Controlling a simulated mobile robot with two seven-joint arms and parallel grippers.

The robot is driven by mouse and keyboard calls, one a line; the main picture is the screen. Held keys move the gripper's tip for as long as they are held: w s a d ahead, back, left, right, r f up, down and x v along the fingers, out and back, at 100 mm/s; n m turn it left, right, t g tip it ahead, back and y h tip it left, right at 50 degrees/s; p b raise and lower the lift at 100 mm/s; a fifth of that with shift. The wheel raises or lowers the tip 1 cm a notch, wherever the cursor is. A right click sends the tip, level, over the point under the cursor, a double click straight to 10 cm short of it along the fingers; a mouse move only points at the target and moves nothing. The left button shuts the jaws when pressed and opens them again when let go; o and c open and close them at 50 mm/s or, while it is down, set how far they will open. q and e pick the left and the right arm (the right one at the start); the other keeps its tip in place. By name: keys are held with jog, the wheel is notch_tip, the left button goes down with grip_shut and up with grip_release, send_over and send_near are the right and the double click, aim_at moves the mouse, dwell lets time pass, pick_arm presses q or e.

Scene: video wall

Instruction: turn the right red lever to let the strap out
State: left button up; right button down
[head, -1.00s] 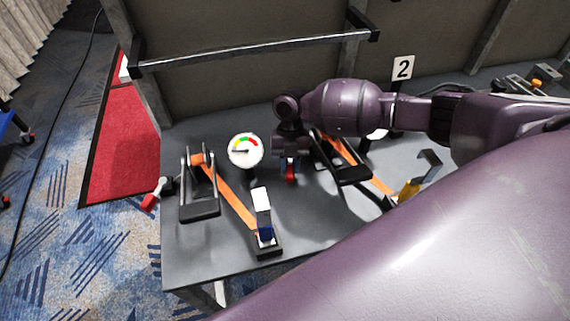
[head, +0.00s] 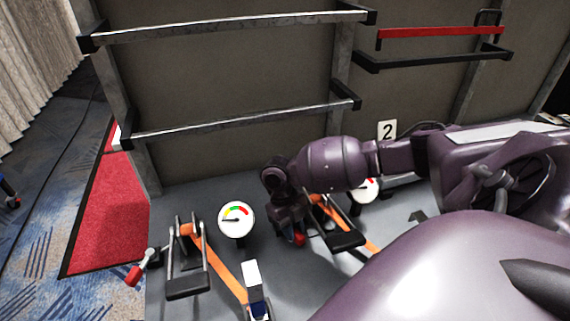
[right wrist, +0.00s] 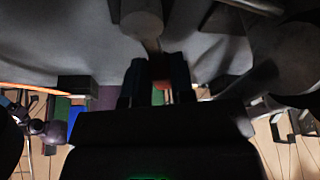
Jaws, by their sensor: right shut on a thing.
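The right red lever (head: 299,240) shows only as a small red end under my right gripper (head: 294,226), beside the right ratchet frame. My right gripper is shut on it, and the gripper and wrist hide the rest. In the right wrist view, a reddish piece (right wrist: 160,86) shows between the dark fingers (right wrist: 158,92). The orange right strap (head: 331,211) runs from the right frame (head: 346,240) towards the lower right, where my arm covers it. The right gauge (head: 367,190) is partly hidden behind my arm. My left gripper is not in view.
The left ratchet frame (head: 187,288) has its own red lever (head: 134,275), an orange strap (head: 226,275) and a white gauge (head: 236,219). A blue and white buckle post (head: 253,281) stands at the front. Metal rails (head: 250,118) cross the wall behind the grey table.

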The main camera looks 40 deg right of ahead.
dwell(0.4)
jog(key=c, duration=1)
grip_release()
jog(key=shift+o, duration=0.2)
jog(key=v, duration=1.1)
jog(key=shift+s, duration=0.2)
